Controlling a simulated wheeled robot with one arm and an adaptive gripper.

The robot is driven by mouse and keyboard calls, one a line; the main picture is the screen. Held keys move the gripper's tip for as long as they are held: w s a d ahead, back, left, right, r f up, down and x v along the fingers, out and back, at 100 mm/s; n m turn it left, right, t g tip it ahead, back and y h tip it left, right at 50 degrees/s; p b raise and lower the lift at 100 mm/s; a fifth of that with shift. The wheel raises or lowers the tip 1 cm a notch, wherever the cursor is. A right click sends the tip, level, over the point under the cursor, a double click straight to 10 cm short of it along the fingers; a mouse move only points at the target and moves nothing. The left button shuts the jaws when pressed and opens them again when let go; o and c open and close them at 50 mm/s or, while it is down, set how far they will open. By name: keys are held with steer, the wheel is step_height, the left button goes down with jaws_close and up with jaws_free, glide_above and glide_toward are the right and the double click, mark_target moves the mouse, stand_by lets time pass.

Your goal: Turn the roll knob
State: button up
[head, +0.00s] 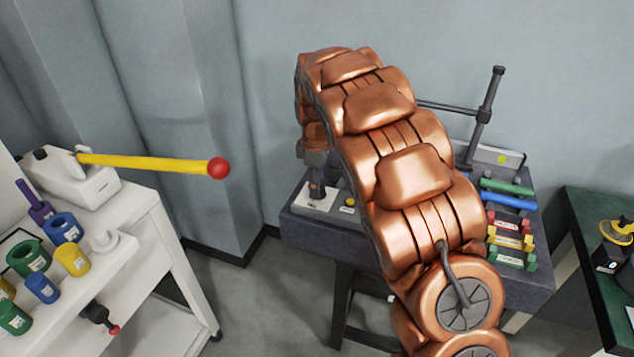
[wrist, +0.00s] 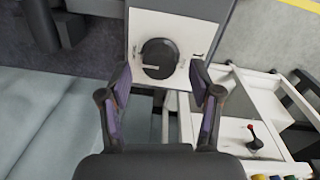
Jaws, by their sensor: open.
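The roll knob (wrist: 158,58) is a round black knob with a light pointer line, on a white panel (wrist: 188,22). In the wrist view it lies just beyond my gripper (wrist: 160,66), in line with the gap between the fingertips. My gripper is open and empty; the fingers are on either side, and I cannot tell whether they touch the knob. In the head view my gripper (head: 317,188) points down over the white panel (head: 312,204) at the left end of a dark table. The knob is hidden there behind the gripper.
The dark table (head: 300,233) also holds a small yellow button (head: 350,202), a post stand (head: 480,125) and coloured blocks at right. A white table (head: 130,262) with coloured rings stands left. A yellow lever (head: 150,162) juts out above it. A green table (head: 585,230) stands right.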

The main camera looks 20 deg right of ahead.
steer(key=shift+f, duration=0.6)
steer(key=shift+c, duration=0.2)
steer(key=c, duration=1.1)
